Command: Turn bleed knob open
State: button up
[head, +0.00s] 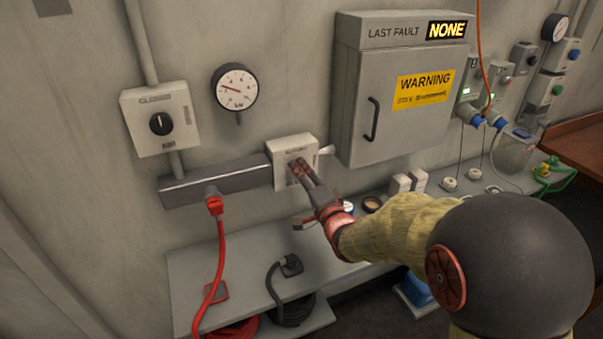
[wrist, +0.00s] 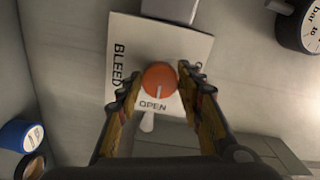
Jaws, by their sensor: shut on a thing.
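The bleed knob (wrist: 159,79) is round and orange-red, on a pale plate (wrist: 122,40) marked BLEED and OPEN in the wrist view. A short white mark on the knob points down toward the word OPEN. My gripper (wrist: 156,84) has one finger on each side of the knob and is shut on it. In the head view, my gripper (head: 298,173) reaches the bleed plate (head: 291,149) on the wall. My fingers hide the knob there.
A pressure gauge (head: 235,87) and a box with a black knob (head: 160,122) are on the wall to the left. A grey cabinet (head: 350,140) stands close on the right. A red cable (head: 222,245) hangs from the rail. A shelf (head: 235,262) lies below.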

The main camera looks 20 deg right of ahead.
jog(key=shift+m, duration=0.5)
jog(key=o, duration=1.2)
jog(key=shift+c, duration=0.2)
jog(key=shift+s, duration=0.1)
jog(key=s+d, duration=0.1)
jog(key=s, duration=1)
jog(key=shift+s+d, duration=0.3)
jog(key=shift+s, duration=0.05)
